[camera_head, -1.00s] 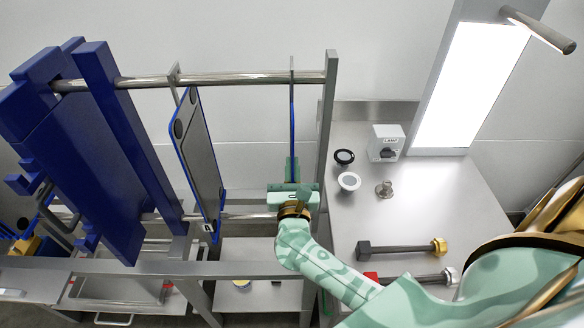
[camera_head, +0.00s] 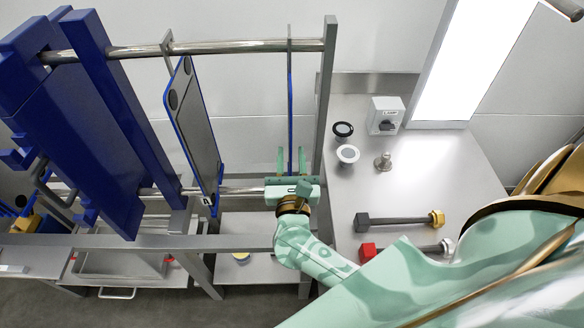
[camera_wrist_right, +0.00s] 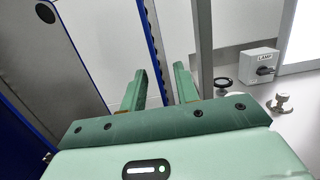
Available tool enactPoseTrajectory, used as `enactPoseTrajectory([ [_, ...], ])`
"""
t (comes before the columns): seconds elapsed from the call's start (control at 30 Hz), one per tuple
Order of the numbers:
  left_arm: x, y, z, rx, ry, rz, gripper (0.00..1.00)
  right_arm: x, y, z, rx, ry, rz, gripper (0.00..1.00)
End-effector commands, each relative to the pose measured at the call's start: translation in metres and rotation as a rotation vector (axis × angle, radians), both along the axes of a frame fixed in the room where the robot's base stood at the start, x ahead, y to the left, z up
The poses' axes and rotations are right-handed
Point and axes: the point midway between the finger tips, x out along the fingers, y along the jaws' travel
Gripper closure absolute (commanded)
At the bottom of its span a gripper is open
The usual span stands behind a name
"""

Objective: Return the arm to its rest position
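My right gripper (camera_head: 291,155) is open at the lower front edge of a thin blue-edged plate (camera_head: 290,100) that hangs from the upper rail. Its two green fingers stand apart on either side of the plate's edge. The right wrist view shows the same open fingers (camera_wrist_right: 156,78) with the blue edge strip (camera_wrist_right: 152,40) in line with the gap, and no finger seems to touch it. My right arm reaches in from the lower right. My left gripper is not in view.
A larger blue-edged plate (camera_head: 196,130) hangs to the left, beside thick blue blocks (camera_head: 75,130). A steel post (camera_head: 326,110) stands close on the right. The bench (camera_head: 435,165) holds a lamp switch box (camera_head: 385,115), round parts and two bolt-like tools, partly under my arm.

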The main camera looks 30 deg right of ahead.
Motion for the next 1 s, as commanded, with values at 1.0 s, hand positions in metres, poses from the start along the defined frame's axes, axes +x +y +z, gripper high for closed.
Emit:
enactPoseTrajectory([
  [1.0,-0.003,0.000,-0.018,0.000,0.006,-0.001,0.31,-0.081,0.098,-0.029,-0.523,0.201,0.134,0.69],
])
